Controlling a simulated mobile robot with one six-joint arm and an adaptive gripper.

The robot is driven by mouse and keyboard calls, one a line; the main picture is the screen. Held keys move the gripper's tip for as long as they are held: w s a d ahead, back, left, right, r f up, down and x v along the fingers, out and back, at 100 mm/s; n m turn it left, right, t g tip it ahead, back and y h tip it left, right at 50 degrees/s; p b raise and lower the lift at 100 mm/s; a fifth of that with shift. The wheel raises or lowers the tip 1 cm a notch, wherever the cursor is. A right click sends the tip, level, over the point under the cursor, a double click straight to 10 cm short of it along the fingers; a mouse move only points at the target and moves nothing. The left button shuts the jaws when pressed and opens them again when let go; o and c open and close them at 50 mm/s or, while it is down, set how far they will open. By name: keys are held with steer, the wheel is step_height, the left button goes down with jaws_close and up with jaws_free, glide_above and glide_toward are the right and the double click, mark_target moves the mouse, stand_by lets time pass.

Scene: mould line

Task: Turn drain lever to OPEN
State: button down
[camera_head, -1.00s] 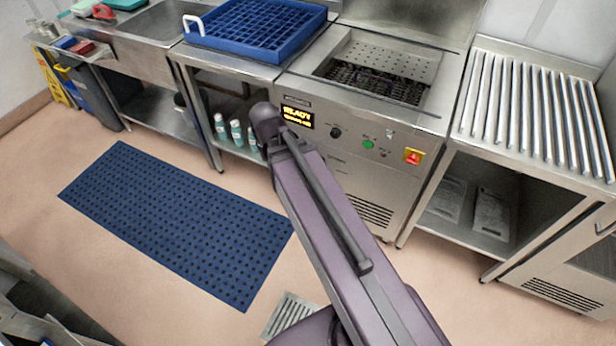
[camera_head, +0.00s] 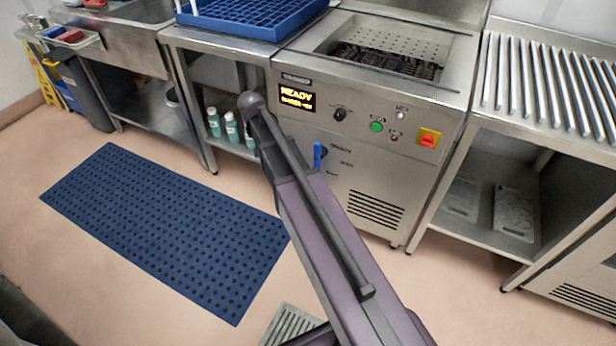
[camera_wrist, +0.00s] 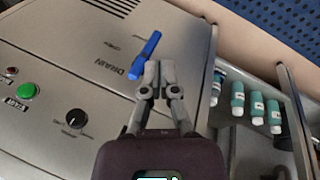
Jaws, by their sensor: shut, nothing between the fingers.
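The drain lever is a blue handle (camera_wrist: 145,55) beside the word DRAIN on the steel machine front. In the wrist view it lies slanted just beyond my fingertips. My gripper (camera_wrist: 160,66) is shut and empty, its left finger close to the lever's lower end; I cannot tell whether they touch. In the head view the lever (camera_head: 317,155) shows upright just right of my arm. My gripper is hidden behind the arm there.
The machine panel has a lit READY display (camera_head: 297,97), a black knob (camera_head: 339,115), a green button (camera_head: 376,127) and a red-yellow switch (camera_head: 428,138). Teal bottles (camera_head: 232,127) stand on the shelf left of the machine. A blue mat (camera_head: 165,225) lies on the floor.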

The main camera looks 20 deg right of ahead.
mark_target(317, 162)
steer(key=w+d+f+m+h+b, duration=0.1)
steer(key=w+d+f+m+b, duration=0.1)
steer(key=w+f+b, duration=0.5)
steer(key=w+d+f+m+h+b, duration=0.2)
steer(key=w+d+f+m+b, duration=0.1)
steer(key=w+d+f+b, duration=0.2)
step_height(317, 162, down, 4)
steer(key=w+b, duration=0.2)
steer(key=b, duration=0.3)
steer(key=shift+w+f+m+g+b, duration=0.2)
steer(key=shift+f+m+g+b, duration=0.1)
steer(key=shift+g+b, duration=0.1)
steer(key=s+d+f+b, duration=0.4)
steer(key=d+f+b, duration=0.3)
steer(key=d+f, duration=0.1)
steer(key=shift+s+b, duration=0.3)
steer(key=shift+b, duration=0.1)
steer(key=shift+d, duration=0.1)
